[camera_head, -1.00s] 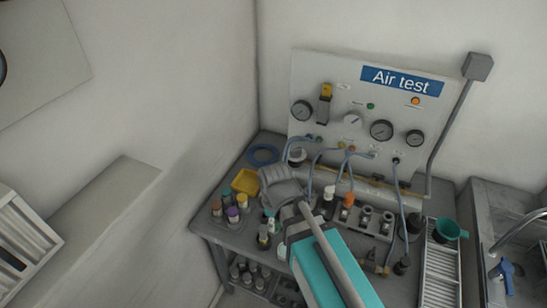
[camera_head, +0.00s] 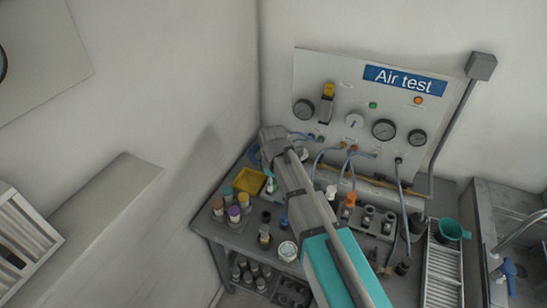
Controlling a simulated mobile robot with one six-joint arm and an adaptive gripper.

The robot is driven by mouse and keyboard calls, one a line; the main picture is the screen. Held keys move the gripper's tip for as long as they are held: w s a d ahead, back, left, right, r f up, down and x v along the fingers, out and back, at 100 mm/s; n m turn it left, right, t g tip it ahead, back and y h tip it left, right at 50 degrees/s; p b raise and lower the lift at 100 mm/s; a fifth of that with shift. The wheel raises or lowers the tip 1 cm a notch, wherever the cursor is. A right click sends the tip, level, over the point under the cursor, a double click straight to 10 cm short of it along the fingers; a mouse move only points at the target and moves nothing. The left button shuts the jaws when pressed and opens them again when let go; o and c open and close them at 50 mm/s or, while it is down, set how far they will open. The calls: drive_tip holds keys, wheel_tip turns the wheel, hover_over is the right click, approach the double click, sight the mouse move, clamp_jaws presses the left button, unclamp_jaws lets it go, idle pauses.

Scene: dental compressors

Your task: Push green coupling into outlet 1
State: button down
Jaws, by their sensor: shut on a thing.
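The Air test panel (camera_head: 340,85) leans against the back wall, with a row of outlets along its lower edge. A small green-marked fitting (camera_head: 321,139) shows at the left end of this row. I cannot tell whether it is the green coupling or an outlet. A blue hose (camera_head: 300,136) runs from there behind my arm. My gripper (camera_head: 274,143) is at the back left of the bench, left of the panel's lower left corner. It is shut, but my wrist hides its fingertips and what they hold.
Blue hoses (camera_head: 399,185) hang in front of the panel. A teal funnel (camera_head: 451,230) and sink (camera_head: 520,235) are at the right. The left wall stands close to my gripper.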

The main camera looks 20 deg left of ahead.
drive_tip(key=w+a, duration=0.3)
drive_tip(key=w, duration=0.9)
drive_tip(key=shift+w+a+f, duration=0.15)
drive_tip(key=shift+w+a, duration=0.05)
drive_tip(key=shift+a, duration=0.15)
drive_tip(key=shift+f+b, duration=0.2)
drive_tip(key=shift+b, duration=0.15)
drive_tip(key=shift+f+b, duration=2.5)
drive_tip(key=shift+f, duration=0.05)
drive_tip(key=shift+f+b, duration=1.35)
drive_tip(key=shift+b, duration=0.05)
drive_tip(key=shift+c, duration=0.8)
unclamp_jaws()
drive_tip(key=shift+r, duration=0.2)
